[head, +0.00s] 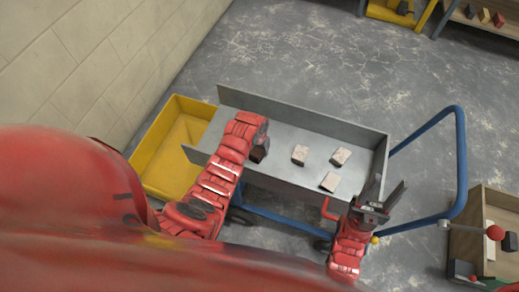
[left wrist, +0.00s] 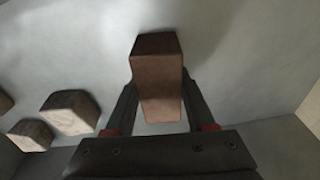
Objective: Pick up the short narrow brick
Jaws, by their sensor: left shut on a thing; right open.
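A brown brick (left wrist: 157,65) stands out between the two fingers of my left gripper (left wrist: 155,105) in the left wrist view. The gripper is shut on it, with one finger along each side. In the head view my left gripper (head: 260,148) is over the left part of the grey metal tray, and the dark brick (head: 257,156) shows just below it, partly hidden by the arm. I cannot tell whether the brick touches the tray floor. My right gripper (head: 381,200) is open and empty at the tray's front right corner.
Three paler bricks, one of them here (head: 300,154), lie right of my left gripper in the grey tray (head: 290,112). A yellow tub (head: 160,150) stands left of the tray. A blue handle rail (head: 462,165) and a wooden crate (head: 493,215) are at right.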

